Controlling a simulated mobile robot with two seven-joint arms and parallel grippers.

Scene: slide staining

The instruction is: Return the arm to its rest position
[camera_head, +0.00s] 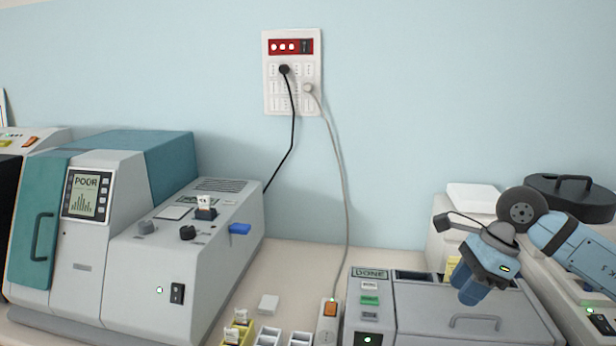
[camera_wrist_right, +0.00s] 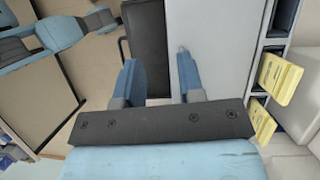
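My right gripper (camera_head: 468,286) hangs at the right in the head view, fingers down, in front of or above the grey lidded machine (camera_head: 455,312) whose panel reads DONE. In the right wrist view the two blue fingers of this gripper (camera_wrist_right: 158,66) stand apart with nothing between them. The forearm comes in from the right edge. My left gripper is in neither view. Blue links of my own body show at the upper left of the wrist view.
A grey and teal machine (camera_head: 128,230) with a POOR screen stands left. A wall socket panel (camera_head: 292,98) carries two cables. Yellow-labelled items (camera_wrist_right: 279,78) sit at the right of the wrist view.

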